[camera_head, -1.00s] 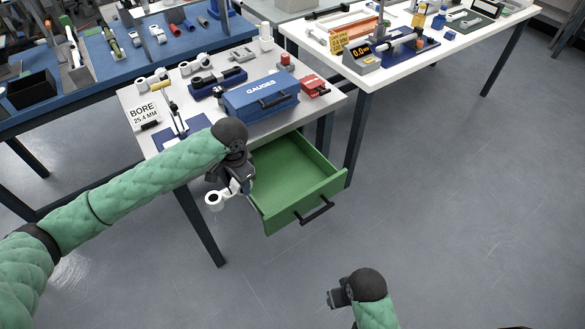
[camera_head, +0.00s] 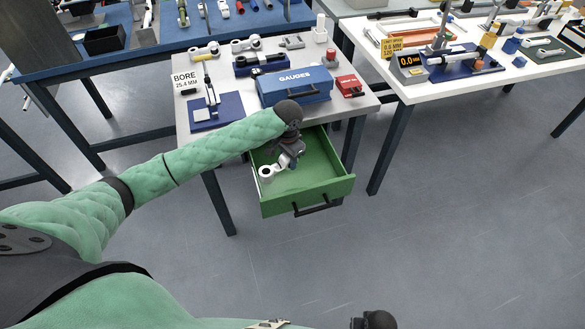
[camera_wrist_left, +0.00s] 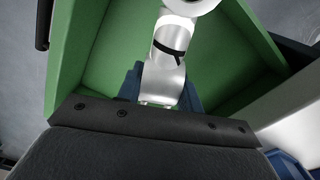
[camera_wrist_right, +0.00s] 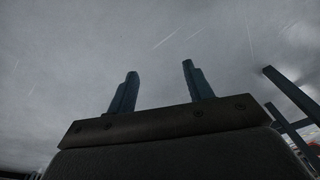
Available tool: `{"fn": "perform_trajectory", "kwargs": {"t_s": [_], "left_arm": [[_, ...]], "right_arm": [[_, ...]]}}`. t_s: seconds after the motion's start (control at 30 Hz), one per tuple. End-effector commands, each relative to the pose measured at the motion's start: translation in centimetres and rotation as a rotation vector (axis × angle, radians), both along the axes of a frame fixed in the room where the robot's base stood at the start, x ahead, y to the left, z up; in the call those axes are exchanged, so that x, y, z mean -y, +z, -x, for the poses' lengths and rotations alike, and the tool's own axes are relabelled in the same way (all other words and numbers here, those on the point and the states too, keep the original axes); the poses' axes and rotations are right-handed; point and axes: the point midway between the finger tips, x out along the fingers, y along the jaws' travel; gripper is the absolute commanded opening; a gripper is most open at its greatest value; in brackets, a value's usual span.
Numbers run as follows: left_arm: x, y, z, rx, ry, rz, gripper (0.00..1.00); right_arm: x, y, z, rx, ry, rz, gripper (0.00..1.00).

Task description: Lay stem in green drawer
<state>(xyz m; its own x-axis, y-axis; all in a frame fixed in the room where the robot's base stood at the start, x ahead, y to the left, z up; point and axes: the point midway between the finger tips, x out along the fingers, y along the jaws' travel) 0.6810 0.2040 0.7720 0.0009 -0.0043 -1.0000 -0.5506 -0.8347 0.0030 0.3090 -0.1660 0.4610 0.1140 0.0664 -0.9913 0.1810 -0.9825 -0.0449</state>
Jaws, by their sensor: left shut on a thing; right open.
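The green drawer (camera_head: 317,183) stands pulled out under the table, its black handle at the front. My left gripper (camera_head: 288,163) is over the drawer, shut on the white stem (camera_head: 267,171), a part with a ring end. In the left wrist view the stem (camera_wrist_left: 170,50) carries a dark band and its near end sits between blue fingers (camera_wrist_left: 160,95), with the green drawer floor (camera_wrist_left: 110,50) behind it. I cannot tell whether the stem touches the drawer. My right gripper (camera_wrist_right: 158,90) is open and empty, facing bare grey floor.
On the table above stand a blue GAUGES case (camera_head: 295,87), a red box (camera_head: 349,85), a BORE sign (camera_head: 185,82) and a blue-based stand (camera_head: 215,112). A second white table (camera_head: 405,90) with instruments is at the right. The floor in front is clear.

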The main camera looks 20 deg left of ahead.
Motion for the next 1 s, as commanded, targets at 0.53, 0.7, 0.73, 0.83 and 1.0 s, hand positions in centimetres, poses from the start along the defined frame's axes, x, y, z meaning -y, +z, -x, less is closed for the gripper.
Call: {"fn": "perform_trajectory", "kwargs": {"t_s": [0.53, 0.7, 0.73, 0.83, 1.0], "left_arm": [[0.1, -6.2, 0.0, 0.000, -0.001, 0.000, 0.10], [0.1, -7.5, 0.0, 0.001, -0.001, 0.001, 0.10], [0.1, -7.5, 0.0, 0.001, -0.002, 0.000, 0.10], [0.1, -7.6, 0.0, 0.002, -0.002, 0.000, 0.10], [0.1, -7.7, 0.0, 0.002, -0.002, 0.001, 0.10]], "right_arm": [[1.2, -5.5, 1.6, 0.003, 0.000, 0.014, 0.51], [1.4, -6.4, 1.7, 0.009, 0.002, 0.015, 0.51], [1.4, -6.5, 1.7, 0.009, 0.002, 0.015, 0.51], [1.4, -6.5, 1.7, 0.009, 0.001, 0.015, 0.51], [1.4, -6.5, 1.7, 0.009, 0.002, 0.015, 0.51]]}}
